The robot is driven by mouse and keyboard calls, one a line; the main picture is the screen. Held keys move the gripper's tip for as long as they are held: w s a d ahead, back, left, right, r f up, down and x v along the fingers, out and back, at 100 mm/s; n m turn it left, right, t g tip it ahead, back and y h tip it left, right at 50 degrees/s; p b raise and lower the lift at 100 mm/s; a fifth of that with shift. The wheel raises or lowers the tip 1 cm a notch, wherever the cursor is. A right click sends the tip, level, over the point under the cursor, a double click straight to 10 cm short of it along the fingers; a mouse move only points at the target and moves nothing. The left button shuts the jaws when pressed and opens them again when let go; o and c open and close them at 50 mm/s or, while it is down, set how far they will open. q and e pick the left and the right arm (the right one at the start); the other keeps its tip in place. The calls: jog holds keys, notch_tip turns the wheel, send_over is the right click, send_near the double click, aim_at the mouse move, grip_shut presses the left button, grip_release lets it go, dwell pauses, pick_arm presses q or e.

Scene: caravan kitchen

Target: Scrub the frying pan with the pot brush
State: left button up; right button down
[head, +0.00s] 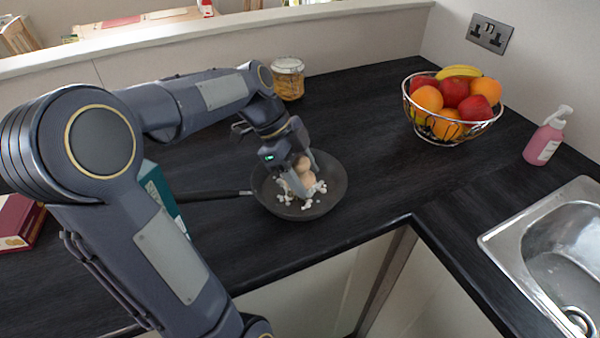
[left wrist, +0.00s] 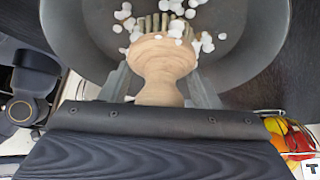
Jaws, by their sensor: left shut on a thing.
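The dark frying pan (head: 334,190) lies on the black worktop, its handle (head: 215,195) pointing left. White bits of foam or residue (head: 308,203) are scattered in the pan. My left gripper (head: 298,180) is over the pan and shut on the pot brush (head: 305,165), which has a round pale wooden body. In the left wrist view the brush (left wrist: 162,65) sits between the fingers, its bristles (left wrist: 155,22) down at the pan floor (left wrist: 95,50) among the white bits (left wrist: 178,25). Whether the bristles press on the pan is hard to tell. My right gripper is out of view.
A wire fruit bowl (head: 430,125) stands back right, with a pink soap bottle (head: 547,137) and a metal sink (head: 530,230) further right. A glass jar (head: 288,80) stands behind the pan. Boxes (head: 20,220) are at left. The worktop between pan and bowl is clear.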

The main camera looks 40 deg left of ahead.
pick_arm(q)
notch_tip(320, 180, up, 8)
jog(key=p, duration=0.5)
jog(key=shift+r, duration=0.15)
dwell(0.5)
jog(key=shift+p, duration=0.5)
jog(key=m+g+p, duration=0.2)
jog(key=m+p, duration=0.2)
jog(key=p, duration=0.1)
jog(key=shift+p, duration=0.4)
jog(key=shift+s+m, duration=0.15)
jog(key=shift+m, duration=0.25)
jog(key=shift+f+g, duration=0.3)
jog(key=shift+f, duration=0.05)
jog(key=shift+f+b, duration=1.95)
jog(key=shift+f, duration=1.2)
